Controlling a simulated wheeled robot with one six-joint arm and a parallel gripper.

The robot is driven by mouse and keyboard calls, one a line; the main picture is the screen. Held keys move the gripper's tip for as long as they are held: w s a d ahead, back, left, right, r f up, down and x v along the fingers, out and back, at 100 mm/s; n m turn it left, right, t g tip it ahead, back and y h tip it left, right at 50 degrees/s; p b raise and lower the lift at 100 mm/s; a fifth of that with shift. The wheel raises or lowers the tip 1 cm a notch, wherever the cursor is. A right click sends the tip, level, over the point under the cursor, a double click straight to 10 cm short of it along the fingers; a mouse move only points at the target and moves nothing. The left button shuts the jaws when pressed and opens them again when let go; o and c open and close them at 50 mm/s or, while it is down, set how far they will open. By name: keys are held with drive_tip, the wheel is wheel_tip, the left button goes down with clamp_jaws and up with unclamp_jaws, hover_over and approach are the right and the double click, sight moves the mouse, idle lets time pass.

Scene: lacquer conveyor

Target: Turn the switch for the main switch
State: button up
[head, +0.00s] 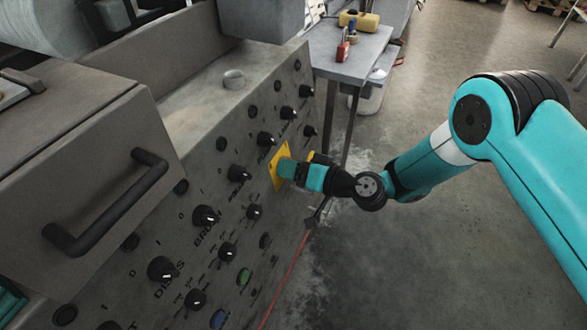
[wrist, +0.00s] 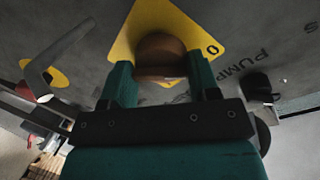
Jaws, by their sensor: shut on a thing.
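The main switch is a round reddish-brown knob (wrist: 160,48) on a yellow plate (wrist: 196,32), which has a black "0" printed by one corner. In the head view the yellow plate (head: 280,155) sits on the grey control panel, and my gripper hides the knob. My gripper (wrist: 160,78) has its two green fingers on either side of the knob and is shut on it. In the head view my gripper (head: 285,168) reaches the panel from the right. The knob's exact turned position is hard to tell.
The control panel (head: 195,160) carries several black knobs, a green button (head: 244,277) and a blue button (head: 219,319). A black knob (wrist: 257,87) by the word "PUMP" is close to my gripper. A bent grey handle (wrist: 55,57) is at the left. Open floor (head: 440,250) is at the right.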

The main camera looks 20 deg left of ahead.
drive_tip(key=shift+a+r, duration=0.1)
drive_tip(key=shift+r, duration=0.1)
drive_tip(key=o, duration=0.8)
drive_tip(key=shift+o, duration=0.3)
drive_tip(key=shift+f, duration=0.1)
drive_tip(key=v, duration=1.7)
drive_tip(key=shift+d, duration=0.3)
